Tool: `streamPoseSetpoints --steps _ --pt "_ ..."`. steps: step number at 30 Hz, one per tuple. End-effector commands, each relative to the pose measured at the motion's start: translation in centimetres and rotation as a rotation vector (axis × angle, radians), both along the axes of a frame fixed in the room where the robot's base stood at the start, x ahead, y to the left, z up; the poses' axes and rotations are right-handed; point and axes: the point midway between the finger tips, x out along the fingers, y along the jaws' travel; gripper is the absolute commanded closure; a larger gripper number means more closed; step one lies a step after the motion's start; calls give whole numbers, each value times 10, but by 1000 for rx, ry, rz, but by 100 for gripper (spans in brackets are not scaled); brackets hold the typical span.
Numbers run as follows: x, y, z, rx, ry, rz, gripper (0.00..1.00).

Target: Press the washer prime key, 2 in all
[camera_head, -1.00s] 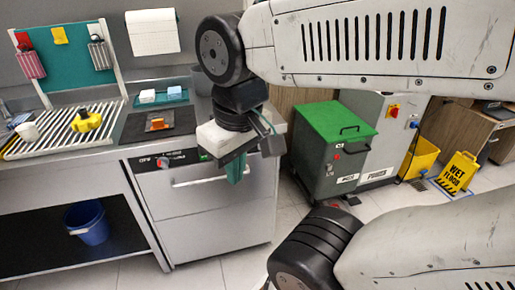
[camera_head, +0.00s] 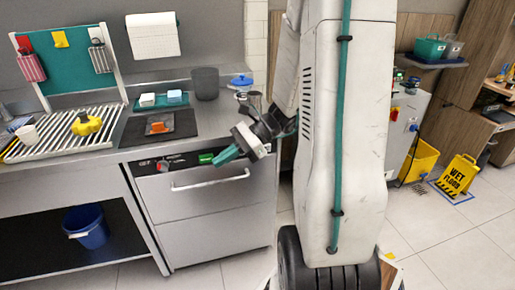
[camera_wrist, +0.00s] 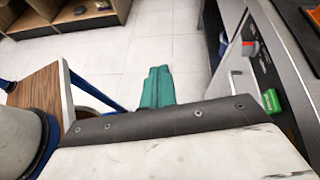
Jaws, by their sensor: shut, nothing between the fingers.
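The washer (camera_head: 205,215) is a steel under-counter machine with a long handle and a dark control strip along its top edge. A green key (camera_head: 206,158) sits on the strip, with a red-marked knob (camera_head: 163,165) to its left; small labels are unreadable. In the wrist view the green key (camera_wrist: 271,101) and the grey-red knob (camera_wrist: 250,47) show at the right. My gripper (camera_head: 228,155) has teal fingers, shut and empty, just right of the green key in the head view. In the wrist view the fingers (camera_wrist: 157,87) point over the floor, apart from the key.
The counter holds a dark mat (camera_head: 158,127) with an orange item, a grey bin (camera_head: 205,83) and a blue-lidded pot (camera_head: 241,82). A blue bucket (camera_head: 87,226) stands on the open shelf at left. A yellow wet-floor sign (camera_head: 458,173) stands at right. Floor before the washer is clear.

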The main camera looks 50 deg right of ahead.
Motion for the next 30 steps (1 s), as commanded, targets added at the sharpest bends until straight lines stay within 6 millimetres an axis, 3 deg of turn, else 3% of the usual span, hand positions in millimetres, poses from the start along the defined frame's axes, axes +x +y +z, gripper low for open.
streamPoseSetpoints --steps 1,6,9,13,19,30 --pt "6 -26 -17 88 42 -129 100" --pt "12 -109 -70 365 143 -538 100" --pt "4 -153 -102 509 183 -746 100" --pt "-11 -194 -137 650 214 -946 100" --pt "-25 -220 -161 745 227 -1077 100" --pt "-25 -222 -162 749 228 -1084 100"
